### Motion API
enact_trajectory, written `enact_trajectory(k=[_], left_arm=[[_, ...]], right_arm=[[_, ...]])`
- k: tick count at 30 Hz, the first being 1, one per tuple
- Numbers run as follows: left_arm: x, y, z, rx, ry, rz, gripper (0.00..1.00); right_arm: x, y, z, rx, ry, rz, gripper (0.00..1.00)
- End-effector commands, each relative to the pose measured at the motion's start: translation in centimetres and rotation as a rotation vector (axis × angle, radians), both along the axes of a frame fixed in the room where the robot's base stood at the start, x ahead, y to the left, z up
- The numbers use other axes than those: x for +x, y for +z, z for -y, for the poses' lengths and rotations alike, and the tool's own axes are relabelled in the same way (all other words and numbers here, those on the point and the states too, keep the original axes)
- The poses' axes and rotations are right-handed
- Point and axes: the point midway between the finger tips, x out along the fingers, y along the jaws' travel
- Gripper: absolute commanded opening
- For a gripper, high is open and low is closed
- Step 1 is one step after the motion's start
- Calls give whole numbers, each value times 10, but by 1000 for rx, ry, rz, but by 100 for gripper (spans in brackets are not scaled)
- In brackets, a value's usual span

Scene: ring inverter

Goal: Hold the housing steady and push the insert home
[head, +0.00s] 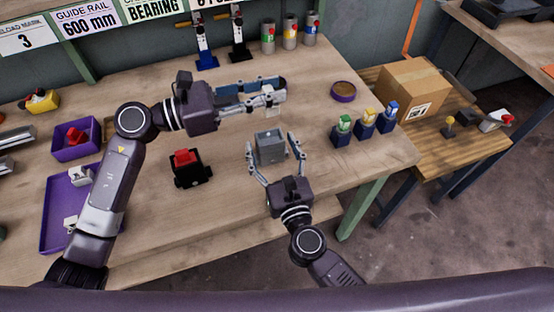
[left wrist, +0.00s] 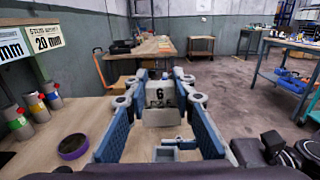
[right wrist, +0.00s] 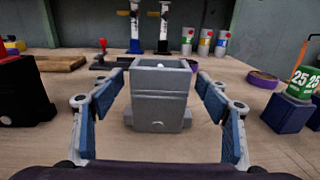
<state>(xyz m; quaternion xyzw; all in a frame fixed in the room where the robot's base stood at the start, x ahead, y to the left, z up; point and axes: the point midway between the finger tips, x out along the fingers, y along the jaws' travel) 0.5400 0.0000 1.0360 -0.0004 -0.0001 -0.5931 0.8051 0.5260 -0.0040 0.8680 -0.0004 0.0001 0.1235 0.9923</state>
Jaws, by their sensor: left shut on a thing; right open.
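The grey housing (head: 270,147) stands upright on the bench with its open top up. In the right wrist view the housing (right wrist: 160,98) sits between the fingers of my right gripper (head: 271,143), which is open with a gap on both sides. My left gripper (head: 268,95) is shut on a pale grey insert (left wrist: 160,93) marked with a 6. It holds the insert behind the housing in the head view, apart from it. In the head view the fingers hide much of the insert.
A black block with a red top (head: 187,168) stands left of the housing. Purple trays (head: 75,138) lie further left. Small blue-based pieces (head: 342,128) and a purple ring dish (head: 343,92) are to the right. Coloured canisters (head: 289,32) stand at the back.

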Motion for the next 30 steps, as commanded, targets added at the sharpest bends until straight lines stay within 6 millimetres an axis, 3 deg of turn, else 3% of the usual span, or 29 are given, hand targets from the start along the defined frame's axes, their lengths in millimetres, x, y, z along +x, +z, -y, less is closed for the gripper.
enact_trajectory(k=[5, 14, 30], left_arm=[[0, 0, 0, 0, 0, 0, 0], [0, 0, 0, -1, 0, 0, 0], [0, 0, 0, -1, 0, 0, 0]], right_arm=[[13, 1, -4, 1, 0, 1, 69], [14, 0, -4, 1, 0, 0, 69], [14, 0, -4, 1, 0, 0, 14]])
